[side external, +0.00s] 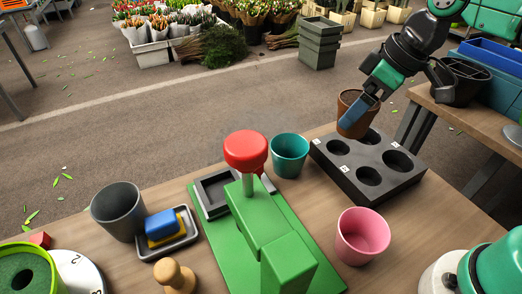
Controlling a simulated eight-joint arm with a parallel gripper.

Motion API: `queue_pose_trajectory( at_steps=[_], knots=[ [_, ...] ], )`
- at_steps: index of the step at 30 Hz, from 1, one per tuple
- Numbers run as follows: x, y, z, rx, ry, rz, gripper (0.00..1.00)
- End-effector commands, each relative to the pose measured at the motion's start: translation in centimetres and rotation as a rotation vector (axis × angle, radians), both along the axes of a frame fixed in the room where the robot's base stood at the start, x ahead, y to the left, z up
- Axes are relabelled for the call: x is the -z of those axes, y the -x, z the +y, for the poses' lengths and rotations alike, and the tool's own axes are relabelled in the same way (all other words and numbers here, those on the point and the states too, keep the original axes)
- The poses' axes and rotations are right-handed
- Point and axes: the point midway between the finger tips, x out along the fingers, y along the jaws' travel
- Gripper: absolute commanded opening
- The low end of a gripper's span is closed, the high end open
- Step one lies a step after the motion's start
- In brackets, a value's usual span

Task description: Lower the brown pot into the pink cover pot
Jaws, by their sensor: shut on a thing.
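The brown pot (347,97) shows dark soil at its top. It is upright above the back left part of a dark tray with round holes (407,183). My gripper (358,108) is shut on its rim, with one blue finger across the pot's side. The other finger is hidden. I cannot tell whether the pot's base is clear of the tray. The pink cover pot (362,236) stands on the table in front of the tray, apart from the brown pot. Its open top shows and it looks empty.
A green stand with a red knob (246,149) rises left of the pink pot. A teal pot (290,155) stands behind it, near the tray. A grey pot (118,211), a dish with sponges (168,232) and a wooden knob (174,276) are further left.

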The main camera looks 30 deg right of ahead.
Motion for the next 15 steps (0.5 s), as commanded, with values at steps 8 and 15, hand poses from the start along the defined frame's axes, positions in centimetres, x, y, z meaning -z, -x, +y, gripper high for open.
queue_pose_trajectory(
  at_steps=[8,15],
  knots=[
    [1.9,7.7,3.6,-0.688,-0.003,0.001,0.23],
    [2.9,11.3,5.1,-1.048,-0.001,-0.001,0.23]
  ],
)
